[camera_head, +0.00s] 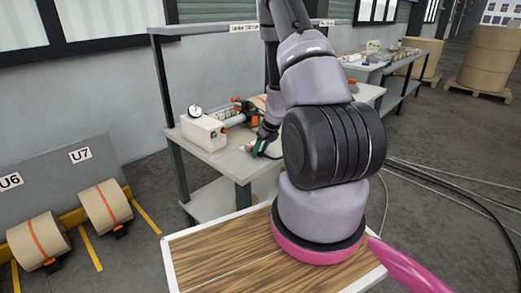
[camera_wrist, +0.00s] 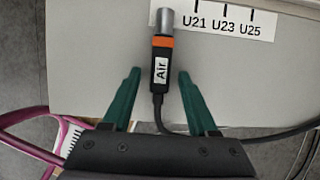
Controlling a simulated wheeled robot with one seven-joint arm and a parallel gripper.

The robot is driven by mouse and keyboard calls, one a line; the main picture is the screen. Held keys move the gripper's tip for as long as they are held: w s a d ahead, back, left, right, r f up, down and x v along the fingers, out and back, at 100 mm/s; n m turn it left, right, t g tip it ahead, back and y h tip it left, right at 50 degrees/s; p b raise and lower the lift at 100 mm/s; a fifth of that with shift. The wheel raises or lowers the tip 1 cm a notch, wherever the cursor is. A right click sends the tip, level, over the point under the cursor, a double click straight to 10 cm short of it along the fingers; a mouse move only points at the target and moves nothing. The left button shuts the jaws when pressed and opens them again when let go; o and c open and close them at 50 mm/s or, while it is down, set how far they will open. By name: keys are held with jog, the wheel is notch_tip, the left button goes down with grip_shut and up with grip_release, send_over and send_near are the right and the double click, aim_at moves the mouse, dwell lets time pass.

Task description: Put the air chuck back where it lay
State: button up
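The air chuck (camera_wrist: 161,68) shows in the wrist view: a silver tip, an orange band, a dark body with a white "Air" label. It lies on the grey table top (camera_wrist: 90,50), with its tip pointing away from me and a black hose running back from it. My gripper (camera_wrist: 158,75) is open, its green fingers on either side of the chuck's rear part with gaps on both sides. In the head view my gripper (camera_head: 261,148) is low over the front right part of the table. The chuck cannot be made out there.
A white label strip (camera_wrist: 230,20) marked U21, U23, U25 is on the surface beside the chuck's tip. A white box (camera_head: 203,132) and a roller device (camera_head: 237,114) stand farther back on the table. Paper rolls (camera_head: 105,206) lie at the left.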

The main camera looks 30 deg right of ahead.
jog(key=v, duration=1.2)
jog(key=s+a+r+n+t+y, duration=0.1)
jog(key=a+r+n, duration=0.4)
jog(key=r, duration=0.3)
jog(key=s+a+r+n+y, duration=0.1)
jog(key=s+a+r+n, duration=0.1)
jog(key=a+r+n, duration=0.4)
jog(key=s+a+r+n+t, duration=0.1)
jog(key=a+r+n, duration=0.2)
jog(key=r, duration=0.6)
jog(key=s+a+r+n, duration=0.2)
jog(key=s+r+n, duration=0.3)
jog(key=s+n, duration=0.2)
jog(key=s+a+r+n+h, duration=0.1)
jog(key=s+a+r+n, duration=0.1)
jog(key=s+r+n, duration=0.3)
jog(key=s+n, duration=0.2)
jog(key=s, duration=0.1)
jog(key=shift+s+t+h, duration=0.3)
jog(key=shift+s+t, duration=0.1)
jog(key=shift+r, duration=0.15)
